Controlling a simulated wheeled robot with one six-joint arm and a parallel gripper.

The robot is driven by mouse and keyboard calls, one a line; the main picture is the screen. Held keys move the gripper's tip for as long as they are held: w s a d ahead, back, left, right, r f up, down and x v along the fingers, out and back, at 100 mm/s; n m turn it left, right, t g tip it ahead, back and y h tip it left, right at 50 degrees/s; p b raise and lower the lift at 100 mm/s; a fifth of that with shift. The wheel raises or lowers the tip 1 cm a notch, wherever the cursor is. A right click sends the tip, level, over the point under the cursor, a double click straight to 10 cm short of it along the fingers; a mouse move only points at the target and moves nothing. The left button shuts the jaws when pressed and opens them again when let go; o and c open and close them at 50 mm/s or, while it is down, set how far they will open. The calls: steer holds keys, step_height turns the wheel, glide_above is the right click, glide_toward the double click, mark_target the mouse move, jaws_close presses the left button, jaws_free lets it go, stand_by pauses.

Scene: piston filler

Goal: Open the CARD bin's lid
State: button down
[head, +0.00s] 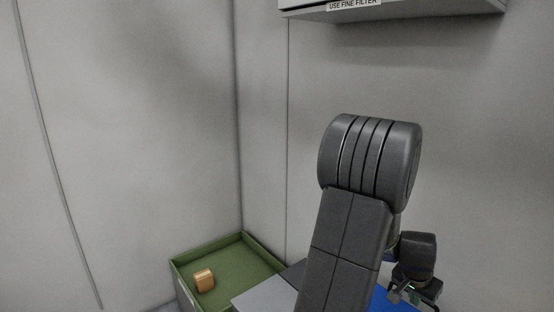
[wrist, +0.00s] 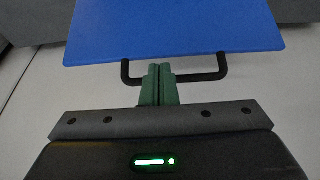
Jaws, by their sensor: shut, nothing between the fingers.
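A flat blue lid (wrist: 175,28) with a black bar handle (wrist: 205,77) at its near edge fills the upper part of the wrist view. A blue piece of it shows low in the head view (head: 382,301), partly behind my arm. No CARD label is visible. My gripper (wrist: 160,68) has green fingers closed together with nothing between them. The fingertips overlap the middle of the handle bar in the wrist view; I cannot tell whether they touch it. In the head view my gripper (head: 408,294) is at the lower right, beside the blue surface.
A green open tray (head: 178,273) holding a small orange-brown block (head: 204,280) stands at the lower left. A light grey surface (head: 265,297) lies between it and my arm. A grey box (head: 430,10) labelled "USE FINE FILTER" hangs on the wall above. Plain walls surround the corner.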

steer(key=p+v, duration=0.1)
steer(key=v, duration=1.2)
steer(key=x, duration=0.5)
steer(key=w+d+x, duration=0.1)
steer(key=x, duration=0.8)
steer(key=shift+w+d, duration=0.3)
steer(key=shift+d, duration=0.15)
